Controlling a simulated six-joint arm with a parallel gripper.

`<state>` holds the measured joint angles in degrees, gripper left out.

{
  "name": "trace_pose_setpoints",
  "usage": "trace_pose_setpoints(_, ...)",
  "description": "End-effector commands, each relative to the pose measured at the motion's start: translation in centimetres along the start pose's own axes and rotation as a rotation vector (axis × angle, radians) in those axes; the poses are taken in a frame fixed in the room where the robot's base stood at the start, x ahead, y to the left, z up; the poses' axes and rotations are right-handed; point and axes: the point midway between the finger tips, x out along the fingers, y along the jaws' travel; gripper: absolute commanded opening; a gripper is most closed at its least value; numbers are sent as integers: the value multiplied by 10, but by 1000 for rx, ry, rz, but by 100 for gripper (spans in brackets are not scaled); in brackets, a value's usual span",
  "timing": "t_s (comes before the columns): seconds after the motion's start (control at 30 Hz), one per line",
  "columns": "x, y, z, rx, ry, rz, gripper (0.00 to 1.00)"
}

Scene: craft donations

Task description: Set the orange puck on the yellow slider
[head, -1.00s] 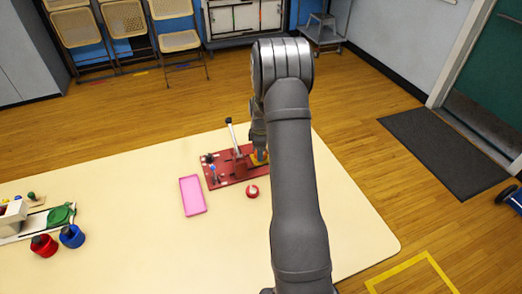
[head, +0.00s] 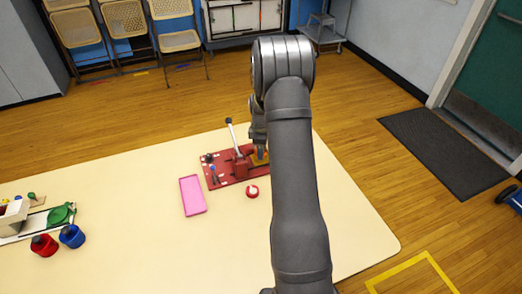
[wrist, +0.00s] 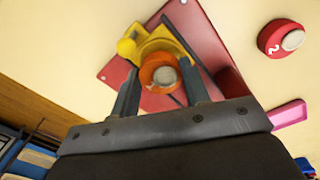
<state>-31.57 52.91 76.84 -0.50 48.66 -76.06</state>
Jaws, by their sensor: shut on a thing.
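The orange puck (wrist: 148,80), with a pale round centre, is between the two fingers of my gripper (wrist: 160,82) in the wrist view. My gripper is shut on it. The yellow slider (wrist: 158,43) has a round yellow knob and sits on the red board (wrist: 118,72), directly behind the puck in this view. I cannot tell whether the puck touches the slider. In the head view my gripper (head: 260,150) is low over the right part of the red board (head: 222,179); the arm hides much of the slider, and the puck is not clearly seen there.
A red puck (head: 252,191) with a pale centre lies on the table in front of the board. A pink tray (head: 193,196) lies left of it. An upright lever (head: 234,138) stands on the board.

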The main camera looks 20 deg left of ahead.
Motion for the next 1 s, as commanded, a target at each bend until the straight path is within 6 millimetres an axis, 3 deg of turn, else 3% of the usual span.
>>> trace_pose_setpoints(1.0,4,0,0,0,0,-1,20)
